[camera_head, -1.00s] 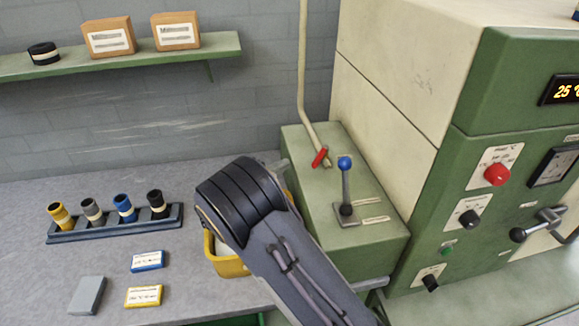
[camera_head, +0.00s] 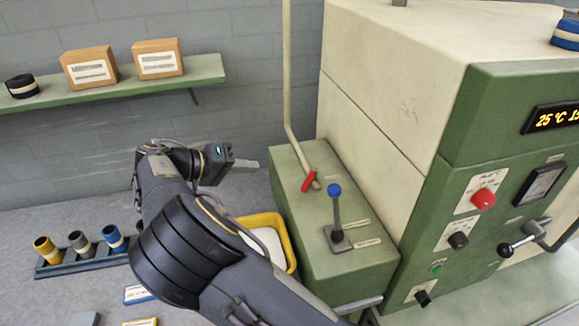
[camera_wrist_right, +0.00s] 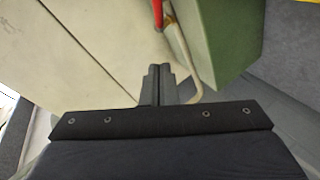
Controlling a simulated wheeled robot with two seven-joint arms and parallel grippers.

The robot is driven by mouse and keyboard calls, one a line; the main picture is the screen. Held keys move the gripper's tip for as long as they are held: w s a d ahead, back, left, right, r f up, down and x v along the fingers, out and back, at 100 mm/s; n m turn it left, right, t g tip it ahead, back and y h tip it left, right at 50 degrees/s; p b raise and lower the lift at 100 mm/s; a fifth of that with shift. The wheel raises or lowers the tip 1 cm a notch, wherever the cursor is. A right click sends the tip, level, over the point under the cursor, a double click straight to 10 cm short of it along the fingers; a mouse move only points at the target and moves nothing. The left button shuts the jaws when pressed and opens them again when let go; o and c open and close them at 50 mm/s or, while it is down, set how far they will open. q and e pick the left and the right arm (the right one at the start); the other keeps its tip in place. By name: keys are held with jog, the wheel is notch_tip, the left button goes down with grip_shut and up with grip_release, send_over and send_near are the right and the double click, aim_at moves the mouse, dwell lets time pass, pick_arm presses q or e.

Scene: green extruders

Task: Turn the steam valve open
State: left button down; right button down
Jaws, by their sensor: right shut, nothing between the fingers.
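The steam valve has a red handle (camera_head: 309,180) on a cream pipe (camera_head: 289,90) that comes down to the top of the green box (camera_head: 345,262). In the right wrist view the red handle (camera_wrist_right: 158,12) shows at the top edge, beyond the fingertips. My right gripper (camera_head: 250,164) is left of the valve, apart from it, with its fingers pointing toward it. In the right wrist view its fingers (camera_wrist_right: 158,70) are together and empty. My left gripper is not in view.
A lever with a blue knob (camera_head: 334,190) stands on the green box just right of the valve. A yellow bin (camera_head: 283,240) is below my right arm. The large green and cream machine (camera_head: 400,120) rises at right. A shelf (camera_head: 120,90) with boxes is at the back left.

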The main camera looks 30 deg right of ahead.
jog(key=p, duration=0.3)
send_near(309, 180)
jog(key=w+d, duration=0.3)
jog(key=w, duration=0.1)
jog(key=shift+s+d+f+p, duration=0.4)
jog(key=shift+s+d+f, duration=0.55)
jog(key=shift+s, duration=0.15)
jog(key=shift+s+d+f, duration=0.25)
jog(key=shift+f, duration=0.1)
